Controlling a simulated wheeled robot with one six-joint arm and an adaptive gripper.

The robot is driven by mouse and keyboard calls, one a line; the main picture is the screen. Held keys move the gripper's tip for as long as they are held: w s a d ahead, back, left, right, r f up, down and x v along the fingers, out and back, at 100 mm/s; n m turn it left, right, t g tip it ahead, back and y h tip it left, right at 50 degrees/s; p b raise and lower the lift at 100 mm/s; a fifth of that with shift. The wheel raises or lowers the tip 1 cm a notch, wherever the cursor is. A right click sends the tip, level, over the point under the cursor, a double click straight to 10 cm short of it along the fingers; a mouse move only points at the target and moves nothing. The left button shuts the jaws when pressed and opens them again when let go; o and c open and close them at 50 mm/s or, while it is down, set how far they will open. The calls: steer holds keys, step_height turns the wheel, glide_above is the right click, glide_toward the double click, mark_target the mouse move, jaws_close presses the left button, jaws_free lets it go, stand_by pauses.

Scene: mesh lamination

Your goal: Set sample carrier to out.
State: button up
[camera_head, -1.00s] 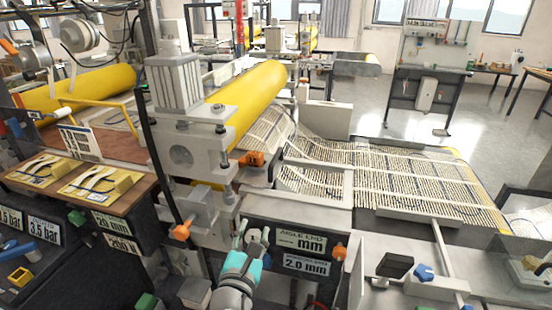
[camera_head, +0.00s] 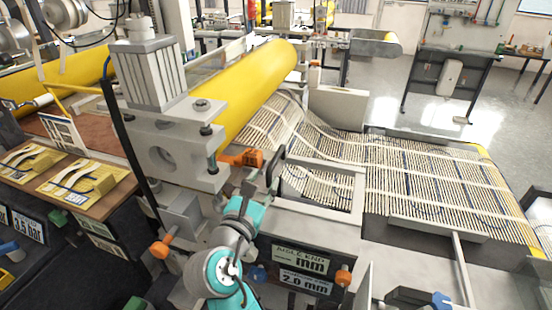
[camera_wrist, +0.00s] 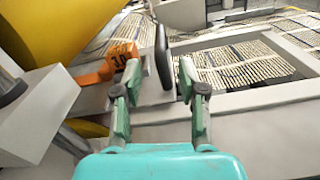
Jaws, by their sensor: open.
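My gripper (camera_head: 264,176) is above the grey machine bed, just right of the yellow roller (camera_head: 262,88). A grey frame (camera_wrist: 225,100) around a mesh opening lies beyond and right of the fingers. No part is clearly marked as the sample carrier, so I cannot tell which it is.
A mesh sheet (camera_head: 440,190) runs from the roller to the right. A label panel (camera_head: 300,262) with orange knobs is below my arm. The roller's bearing block (camera_head: 165,150) stands close on the left. Yellow sample plates (camera_head: 85,180) lie on a wooden shelf.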

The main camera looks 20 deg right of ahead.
mark_target(271, 168)
steer(key=x, duration=0.8)
steer(key=shift+w+d, duration=0.25)
steer(key=shift+w, duration=0.05)
jaws_close()
